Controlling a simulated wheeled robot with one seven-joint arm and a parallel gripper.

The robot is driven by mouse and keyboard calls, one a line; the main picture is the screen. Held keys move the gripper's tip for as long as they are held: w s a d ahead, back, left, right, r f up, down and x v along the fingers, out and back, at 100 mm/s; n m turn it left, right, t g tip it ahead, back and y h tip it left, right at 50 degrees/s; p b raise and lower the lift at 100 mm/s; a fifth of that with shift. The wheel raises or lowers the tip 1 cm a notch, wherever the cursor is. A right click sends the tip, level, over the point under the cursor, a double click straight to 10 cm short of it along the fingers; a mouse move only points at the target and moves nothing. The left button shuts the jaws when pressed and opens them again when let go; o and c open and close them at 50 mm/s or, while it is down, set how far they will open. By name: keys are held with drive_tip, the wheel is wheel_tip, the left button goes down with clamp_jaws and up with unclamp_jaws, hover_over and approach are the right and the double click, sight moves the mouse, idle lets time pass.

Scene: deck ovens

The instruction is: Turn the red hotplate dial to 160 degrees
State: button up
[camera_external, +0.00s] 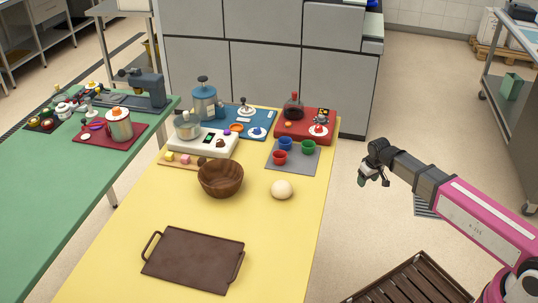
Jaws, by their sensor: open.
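The red hotplate (330,121) sits at the far right corner of the yellow table. A dark flask-like vessel with a red top (293,108) stands on its left part. The hotplate's dial (319,129) shows as a small knob on a white disc at its front right; its scale and setting are too small to read. My gripper (373,183) is open and empty. It hangs in the air off the right side of the yellow table, right of and nearer the camera than the hotplate, apart from the dial.
A grey mat (291,167) with red, blue and green cups lies in front of the hotplate. A blue unit (262,118) with its own dial stands left. A pale ball (282,189), wooden bowl (221,179) and brown tray (193,259) occupy the table. A slatted crate (415,280) is below my arm.

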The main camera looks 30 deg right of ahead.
drive_tip(key=w+d+r+t, duration=0.1)
drive_tip(key=w+d+r, duration=0.1)
drive_tip(key=w+r, duration=1.1)
wheel_tip(320, 180, up, 18)
drive_tip(key=n+g, duration=0.3)
drive_tip(key=n, duration=0.2)
hover_over(319, 126)
wheel_tip(319, 126, down, 11)
drive_tip(key=shift+r, duration=0.1)
drive_tip(key=shift+c, duration=0.2)
drive_tip(key=c, duration=0.9)
